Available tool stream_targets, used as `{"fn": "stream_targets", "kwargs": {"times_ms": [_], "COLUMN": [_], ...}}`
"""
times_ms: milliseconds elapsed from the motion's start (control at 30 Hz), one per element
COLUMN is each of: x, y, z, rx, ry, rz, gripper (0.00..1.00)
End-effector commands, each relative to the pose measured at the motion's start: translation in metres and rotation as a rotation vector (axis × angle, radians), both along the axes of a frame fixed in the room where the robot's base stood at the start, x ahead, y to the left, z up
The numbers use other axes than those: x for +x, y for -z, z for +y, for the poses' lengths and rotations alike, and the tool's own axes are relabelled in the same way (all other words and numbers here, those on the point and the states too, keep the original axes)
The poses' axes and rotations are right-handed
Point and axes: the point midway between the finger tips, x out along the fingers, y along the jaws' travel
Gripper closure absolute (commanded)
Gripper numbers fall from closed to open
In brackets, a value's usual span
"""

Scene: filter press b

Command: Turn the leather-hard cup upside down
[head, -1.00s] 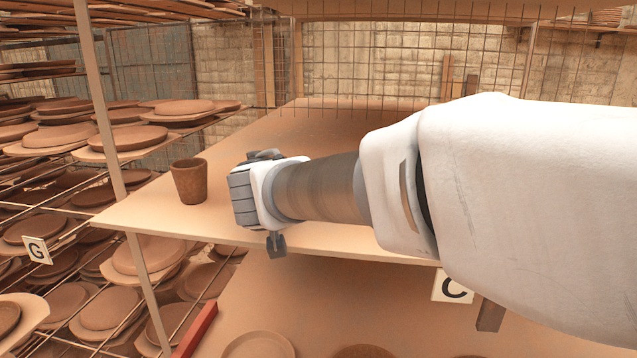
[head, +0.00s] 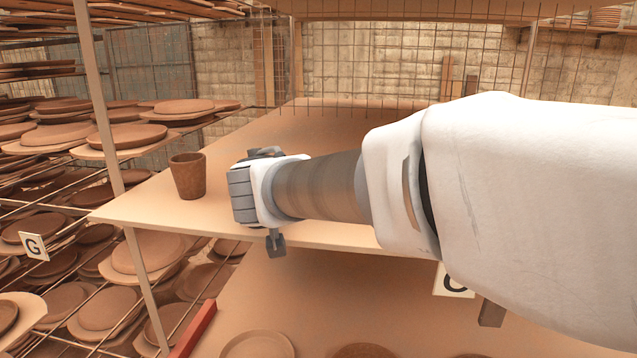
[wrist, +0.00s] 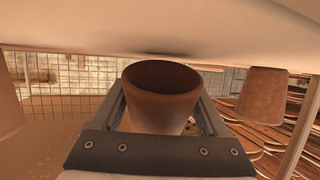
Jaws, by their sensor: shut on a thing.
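My gripper (wrist: 160,115) is shut on a brown clay cup (wrist: 158,112) in the wrist view, one jaw on each side. That view is upside down, with the pale board (wrist: 150,25) at the top. The held cup's dark open mouth faces the board, so the cup is mouth down. A narrow gap or shadow lies between rim and board; I cannot tell if they touch. In the head view my gripper (head: 243,192) is low over the board, and the held cup is hidden there.
Another brown cup (head: 188,176) stands upright on the board left of my gripper. The wrist view shows cups at its right (wrist: 263,95) and left (wrist: 8,105). Racks of clay plates (head: 120,137) stand left. Wire mesh (head: 365,60) is behind. The board behind my gripper looks clear.

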Motion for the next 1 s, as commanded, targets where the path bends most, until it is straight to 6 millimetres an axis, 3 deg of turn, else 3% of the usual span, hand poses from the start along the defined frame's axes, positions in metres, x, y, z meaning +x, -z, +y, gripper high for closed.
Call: {"fn": "stream_targets", "kwargs": {"times_ms": [467,500,600,633,1000], "x": [0.0,0.0,0.0,0.0,0.0], "y": [0.0043,0.004,0.0037,0.0038,0.0035], "z": [0.0,0.0,0.0,0.0,0.0], "rx": [0.0,0.0,0.0,0.0,0.0], "ry": [0.0,0.0,0.0,0.0,0.0], "rz": [-0.001,-0.001,-0.001,-0.001,0.0], "gripper": [0.84,0.22,0.04,0.0,0.0]}}
